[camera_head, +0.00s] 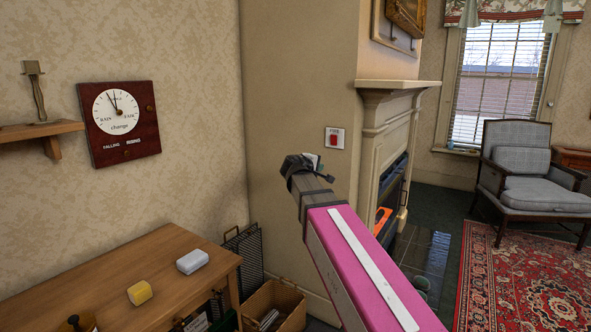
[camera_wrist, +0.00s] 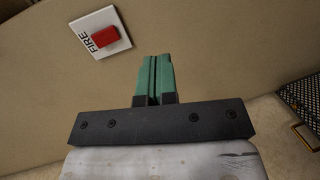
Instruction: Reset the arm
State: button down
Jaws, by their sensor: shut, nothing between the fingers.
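My gripper (camera_wrist: 153,80) shows in the wrist view with its two green fingers together and nothing between them. It points at the beige wall, below and right of a white plate with a red switch marked FIRE (camera_wrist: 104,37). In the head view my pink arm reaches up from the lower right toward the wall, with my gripper (camera_head: 318,163) at its far end, mostly hidden behind the dark wrist. The FIRE switch (camera_head: 335,139) is on the wall just above and right of it. I cannot tell whether the fingers touch the wall.
A wooden table (camera_head: 150,262) at lower left holds a yellow object (camera_head: 139,293) and a white object (camera_head: 192,261). A wicker basket (camera_head: 274,304) stands beside it. The fireplace mantel (camera_head: 385,92) juts out right of my arm. An armchair (camera_head: 536,170) stands farther right.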

jog(key=s+d+f+m+g+y, duration=0.1)
jog(key=s+d+f+g, duration=0.15)
jog(key=f, duration=0.45)
jog(key=s+d+f+m+g+y, duration=0.1)
jog(key=s+d+f+m, duration=0.15)
jog(key=f, duration=0.55)
jog(key=s+f+m+g+y, duration=0.6)
jog(key=s+f, duration=1.5)
jog(key=f, duration=0.4)
jog(key=g+y, duration=0.1)
jog(key=g, duration=0.1)
jog(key=shift+a+g, duration=0.15)
jog(key=shift+g, duration=0.2)
jog(key=shift+m, duration=0.25)
